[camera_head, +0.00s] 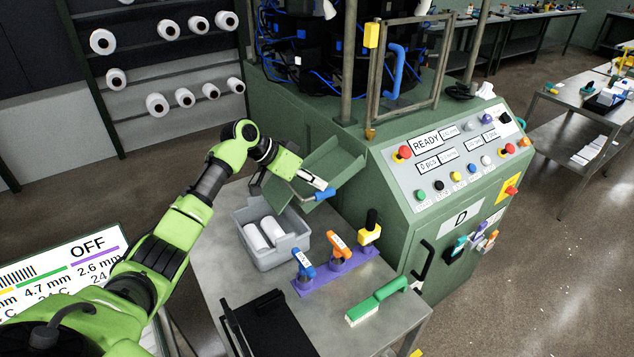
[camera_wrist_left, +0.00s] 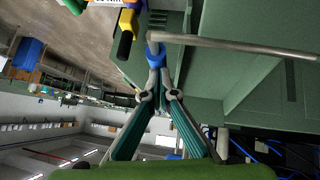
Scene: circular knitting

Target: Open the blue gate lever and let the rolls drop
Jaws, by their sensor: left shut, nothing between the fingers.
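The blue gate lever (camera_head: 325,194) sits at the front of the green chute (camera_head: 338,165) on the knitting machine. In the left wrist view its blue end (camera_wrist_left: 153,47) and grey rod (camera_wrist_left: 230,44) cross just ahead of my fingertips. My left gripper (camera_head: 327,187) is shut and empty, right beside the blue end; its fingertips (camera_wrist_left: 158,64) overlap it in the wrist view, and I cannot tell if they touch. Two white rolls (camera_head: 257,235) lie in the grey bin (camera_head: 285,255) below the chute. The visible part of the chute looks empty. My right gripper is out of view.
A purple stand (camera_head: 320,284) with blue, orange and yellow-topped tools is on the metal table right of the bin. A green-handled brush (camera_head: 377,301) lies nearer. The machine's control panel (camera_head: 455,160) rises at right. A rack of white rolls stands at back left.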

